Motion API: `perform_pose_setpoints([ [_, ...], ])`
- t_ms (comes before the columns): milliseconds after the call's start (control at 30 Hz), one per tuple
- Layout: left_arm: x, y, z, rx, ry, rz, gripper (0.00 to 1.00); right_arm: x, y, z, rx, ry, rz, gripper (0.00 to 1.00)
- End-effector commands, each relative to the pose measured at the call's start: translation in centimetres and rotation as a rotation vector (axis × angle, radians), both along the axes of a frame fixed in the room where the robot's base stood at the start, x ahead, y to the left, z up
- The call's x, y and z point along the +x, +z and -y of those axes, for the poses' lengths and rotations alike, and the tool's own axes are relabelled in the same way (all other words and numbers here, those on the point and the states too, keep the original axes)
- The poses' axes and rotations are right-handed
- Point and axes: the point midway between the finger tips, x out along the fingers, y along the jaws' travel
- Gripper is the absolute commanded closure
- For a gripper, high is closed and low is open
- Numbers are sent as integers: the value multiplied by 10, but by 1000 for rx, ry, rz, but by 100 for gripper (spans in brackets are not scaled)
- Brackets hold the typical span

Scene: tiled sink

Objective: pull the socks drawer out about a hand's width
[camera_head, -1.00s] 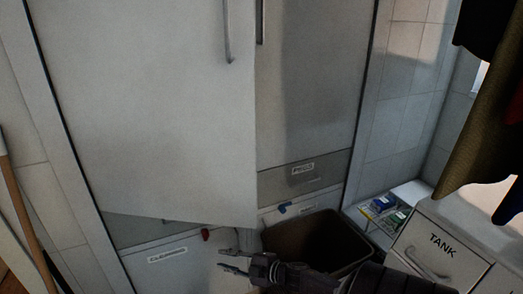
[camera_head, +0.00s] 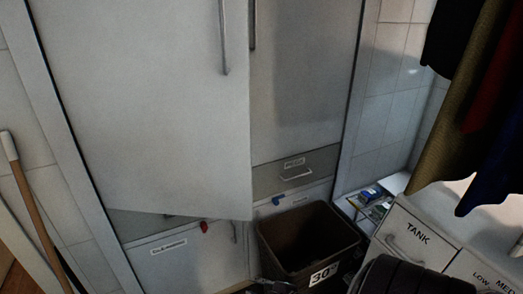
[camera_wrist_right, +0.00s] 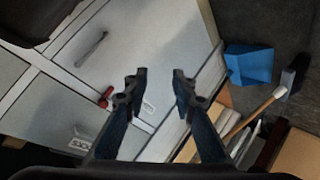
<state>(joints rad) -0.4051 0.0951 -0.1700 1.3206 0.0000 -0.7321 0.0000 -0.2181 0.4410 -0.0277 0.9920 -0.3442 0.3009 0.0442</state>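A grey drawer front (camera_head: 265,180) with a small handle and a label sits between the tall right door and a lower white panel in the head view. Its label is too blurred to read surely as socks. The drawer looks flush. My right gripper (camera_wrist_right: 160,76) is open and empty in the wrist view, its two fingers apart in front of a white cabinet front. In the head view only a dark part of it shows at the bottom edge, below and left of the bin. My left gripper is not in view.
A brown bin (camera_head: 308,240) stands in front of the cabinet, below the drawer. The tall left door (camera_head: 145,110) stands ajar, overhanging the left side. A TANK unit (camera_head: 418,232) and hanging clothes (camera_head: 465,100) are on the right. A broom (camera_head: 28,185) leans at left.

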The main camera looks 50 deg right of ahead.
Motion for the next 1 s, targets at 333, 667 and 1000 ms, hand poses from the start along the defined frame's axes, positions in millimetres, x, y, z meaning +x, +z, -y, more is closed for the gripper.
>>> perform_pose_setpoints([
  [333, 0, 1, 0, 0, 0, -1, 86, -3, -3, -1, 5, -7, -10, 76],
  [667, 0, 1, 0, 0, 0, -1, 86, -3, -3, -1, 4, -7, -9, 76],
  [1000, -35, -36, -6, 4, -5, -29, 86, -85, -90, -39, 102, -154, -239, 76],
])
